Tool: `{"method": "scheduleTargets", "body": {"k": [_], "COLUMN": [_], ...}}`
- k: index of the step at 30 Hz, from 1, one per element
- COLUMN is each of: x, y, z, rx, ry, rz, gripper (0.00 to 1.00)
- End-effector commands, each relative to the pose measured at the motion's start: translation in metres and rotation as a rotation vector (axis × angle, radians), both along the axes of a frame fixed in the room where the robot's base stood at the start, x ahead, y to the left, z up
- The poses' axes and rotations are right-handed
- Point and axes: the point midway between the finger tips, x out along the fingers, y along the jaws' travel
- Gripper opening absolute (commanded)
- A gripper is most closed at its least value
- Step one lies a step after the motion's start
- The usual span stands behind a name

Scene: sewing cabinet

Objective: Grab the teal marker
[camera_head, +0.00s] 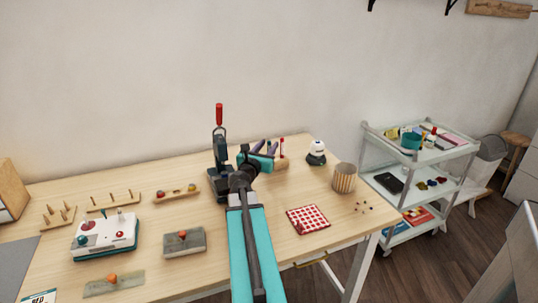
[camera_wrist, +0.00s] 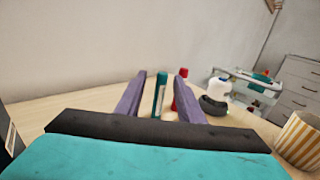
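The teal marker (camera_wrist: 160,96) stands upright in the wrist view, with a pale label band, between my gripper's two purple fingers. My gripper (camera_wrist: 159,82) is open, with a gap on both sides of the marker. A red marker (camera_wrist: 181,92) stands just right of it, partly hidden by the right finger. In the head view my gripper (camera_head: 265,148) is at the back of the table, by a wooden block (camera_head: 282,163) and the red marker (camera_head: 282,146). I cannot make out the teal marker there.
A black press with a red handle (camera_head: 219,150) stands close left of my gripper. A white and dark object (camera_head: 316,152) and a striped cup (camera_head: 344,178) stand to the right. The wall is close behind.

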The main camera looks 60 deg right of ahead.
Motion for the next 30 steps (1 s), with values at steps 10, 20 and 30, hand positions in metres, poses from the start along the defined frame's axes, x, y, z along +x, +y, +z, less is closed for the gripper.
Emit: {"method": "scheduleTargets", "body": {"k": [10,20,30], "x": [0.000,0.004,0.009], "y": [-0.002,-0.027,-0.051], "z": [0.000,0.002,0.002], "rx": [0.000,0.000,0.000], "ry": [0.000,0.000,0.000], "rz": [-0.001,-0.003,-0.001], "gripper": [0.35,0.35,0.35]}}
